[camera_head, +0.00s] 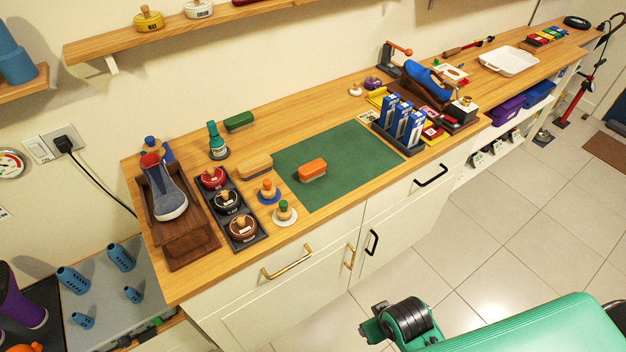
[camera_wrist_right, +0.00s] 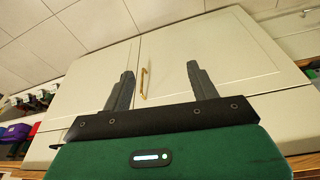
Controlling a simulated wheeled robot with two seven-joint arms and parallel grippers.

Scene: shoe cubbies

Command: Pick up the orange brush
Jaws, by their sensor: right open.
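The orange brush (camera_head: 312,170) lies on the green mat (camera_head: 345,160) near its left side, on the wooden counter. Its top is orange and pale bristles show below. My right gripper (camera_wrist_right: 155,82) is open and empty in the right wrist view, facing the cream cabinet fronts. The brush is not seen in that view. In the head view my green right arm (camera_head: 520,325) comes in at the lower right, in front of the cabinets and well away from the brush. My left gripper is not in view.
A tan brush (camera_head: 255,166) and a green brush (camera_head: 239,122) lie left of the mat. Knobbed daubers (camera_head: 268,191) and a tray of round tins (camera_head: 227,200) stand nearby. Blue boxes (camera_head: 398,122) stand at the mat's right. Handles (camera_head: 287,262) stick out from the cabinet front.

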